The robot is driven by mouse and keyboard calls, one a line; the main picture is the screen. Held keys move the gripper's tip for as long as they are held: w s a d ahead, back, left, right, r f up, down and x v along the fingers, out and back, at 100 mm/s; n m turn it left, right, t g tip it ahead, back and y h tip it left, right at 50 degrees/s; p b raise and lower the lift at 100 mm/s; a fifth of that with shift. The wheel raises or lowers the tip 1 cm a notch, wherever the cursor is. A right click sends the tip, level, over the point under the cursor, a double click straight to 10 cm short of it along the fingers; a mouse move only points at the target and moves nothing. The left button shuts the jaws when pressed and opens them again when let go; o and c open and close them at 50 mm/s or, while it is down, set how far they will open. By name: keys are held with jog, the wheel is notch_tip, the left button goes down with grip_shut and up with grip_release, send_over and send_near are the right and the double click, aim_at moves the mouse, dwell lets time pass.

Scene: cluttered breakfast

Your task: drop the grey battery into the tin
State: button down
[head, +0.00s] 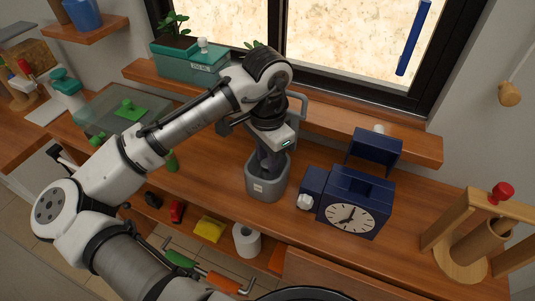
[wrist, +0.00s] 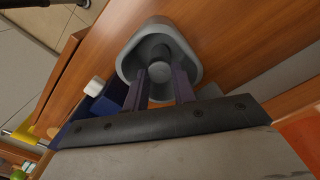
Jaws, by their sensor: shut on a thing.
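The tin (head: 266,187) is a grey, open-topped container with a pale label, standing upright on the wooden counter left of the clock. My gripper (head: 268,163) points down into its mouth, with the fingertips hidden behind the rim in the head view. In the wrist view, the tin's thick rounded rim (wrist: 190,62) surrounds the fingertips. The grey battery (wrist: 161,82) is a cylinder between my two dark fingers, which are shut on it. Its lower end is inside the tin's opening; I cannot tell whether it touches the bottom. The battery is hidden in the head view.
A dark blue clock (head: 350,212) stands close to the right of the tin. A wooden stand (head: 462,262) is at the far right. A teal box (head: 190,66) sits on the sill shelf behind my arm. A clear lidded container (head: 105,115) is to the left.

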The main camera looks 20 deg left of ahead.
jog(key=shift+f+b, duration=0.35)
jog(key=shift+f, duration=0.3)
jog(key=c, duration=1.1)
grip_release()
jog(key=shift+r, duration=0.15)
notch_tip(320, 180, up, 14)
jog(key=shift+f+b, duration=0.15)
jog(key=shift+b, duration=0.2)
